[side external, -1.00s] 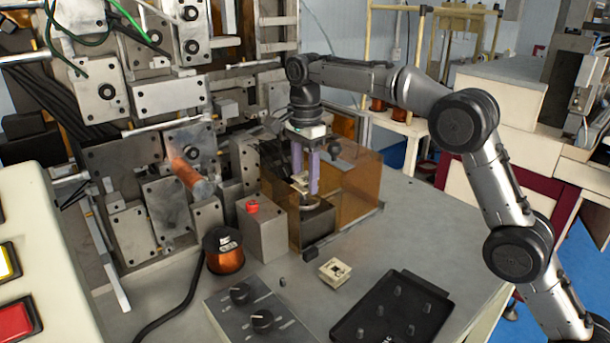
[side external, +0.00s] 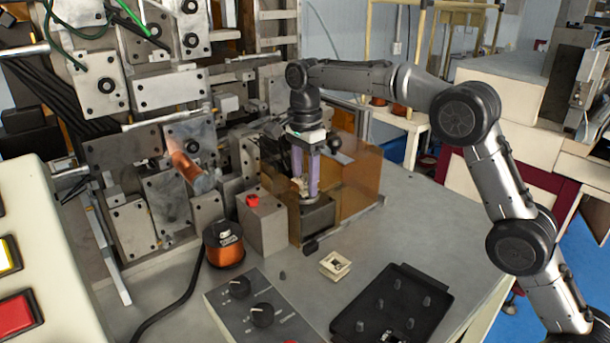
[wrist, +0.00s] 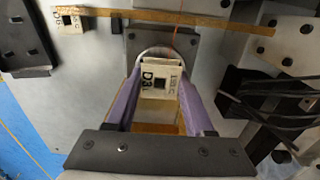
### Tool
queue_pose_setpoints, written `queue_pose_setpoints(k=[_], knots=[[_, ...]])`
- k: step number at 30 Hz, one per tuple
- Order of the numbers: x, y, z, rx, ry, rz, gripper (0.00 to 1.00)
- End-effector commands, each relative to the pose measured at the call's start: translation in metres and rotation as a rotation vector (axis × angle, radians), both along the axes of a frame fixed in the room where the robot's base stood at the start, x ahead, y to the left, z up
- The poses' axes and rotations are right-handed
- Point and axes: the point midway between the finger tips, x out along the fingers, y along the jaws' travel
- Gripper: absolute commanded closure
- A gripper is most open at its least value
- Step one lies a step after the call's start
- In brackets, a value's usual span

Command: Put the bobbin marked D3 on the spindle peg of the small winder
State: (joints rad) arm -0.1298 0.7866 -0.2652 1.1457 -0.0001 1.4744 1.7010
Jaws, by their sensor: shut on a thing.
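My gripper (side external: 304,190) points down over the small winder (side external: 317,218), a dark block with a round pale base under the fingertips. Its purple fingers are shut on a cream square bobbin (wrist: 161,83), which reads D3 in the wrist view. The bobbin is face up, with a dark square hole in its middle. A pale rounded rim shows just behind it in the wrist view. The spindle peg is hidden by the bobbin and fingers. I cannot tell whether the bobbin touches the peg.
An amber cover (side external: 355,185) stands close on the right of the winder. A grey box with a red button (side external: 252,200) and a copper wire spool (side external: 224,248) are to the left. Another cream bobbin (side external: 335,265) and a black pegged tray (side external: 395,305) lie in front.

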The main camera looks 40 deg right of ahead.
Motion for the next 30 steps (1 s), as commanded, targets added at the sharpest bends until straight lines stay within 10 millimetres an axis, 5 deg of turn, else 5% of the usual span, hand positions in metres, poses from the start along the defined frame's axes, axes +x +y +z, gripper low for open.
queue_pose_setpoints(k=[1,2,7,19,30], knots=[[0.0,0.0,-0.001,0.0,0.0,0.0,0.98],[0.0,0.0,-0.001,0.0,0.0,0.0,0.41],[0.0,0.0,-0.001,0.0,0.0,0.0,0.12],[0.0,0.0,0.006,0.0,-0.002,0.0,0.12],[0.001,0.0,0.055,0.0,-0.002,0.0,0.12]])
